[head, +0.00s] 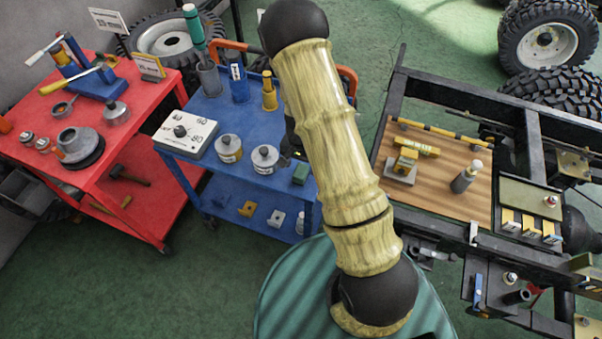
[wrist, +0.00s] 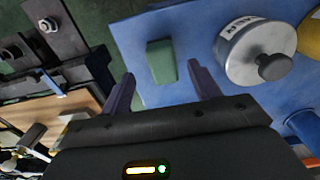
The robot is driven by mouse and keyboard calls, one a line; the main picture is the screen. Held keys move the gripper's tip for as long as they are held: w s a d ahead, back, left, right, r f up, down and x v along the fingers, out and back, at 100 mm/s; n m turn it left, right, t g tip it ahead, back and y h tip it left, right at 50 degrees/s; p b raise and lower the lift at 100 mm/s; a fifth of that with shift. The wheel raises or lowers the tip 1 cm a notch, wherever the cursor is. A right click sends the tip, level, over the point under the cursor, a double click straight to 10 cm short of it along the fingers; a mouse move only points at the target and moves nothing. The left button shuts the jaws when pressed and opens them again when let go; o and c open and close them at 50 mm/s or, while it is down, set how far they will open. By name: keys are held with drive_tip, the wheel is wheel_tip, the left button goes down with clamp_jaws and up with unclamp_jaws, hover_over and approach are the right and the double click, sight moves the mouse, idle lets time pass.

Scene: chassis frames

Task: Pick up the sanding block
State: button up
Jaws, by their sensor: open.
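A small green block (wrist: 161,62), which I take to be the sanding block, lies on the blue cart top near its edge. In the head view the green block (head: 301,174) sits at the cart's near right corner, just left of my arm. My gripper (wrist: 160,74) is open and empty. In the wrist view its two dark fingers point toward the block, one to each side in the picture. The block appears beyond the fingertips, and I see no contact. In the head view my gripper is mostly hidden behind my arm.
Two labelled tins stand on the blue cart, one (wrist: 254,52) close right of the fingers. A white dial box (head: 187,133) and several bottles share the cart top. A red cart (head: 150,110) stands left. A chassis frame with a wooden board (head: 430,205) is right.

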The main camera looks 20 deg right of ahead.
sight(301, 170)
drive_tip(key=shift+f, duration=0.1)
drive_tip(key=shift+w+d+f+p, duration=0.15)
drive_tip(key=shift+f+p, duration=0.1)
drive_tip(key=shift+f, duration=0.6)
drive_tip(key=shift+w+a+f+p, duration=0.15)
drive_tip(key=shift+f+p, duration=0.1)
drive_tip(key=shift+f, duration=0.55)
drive_tip(key=shift+w+d+f+p, duration=0.15)
drive_tip(key=shift+f+p, duration=0.1)
drive_tip(key=shift+f, duration=0.6)
drive_tip(key=shift+c, duration=0.4)
drive_tip(key=c, duration=1)
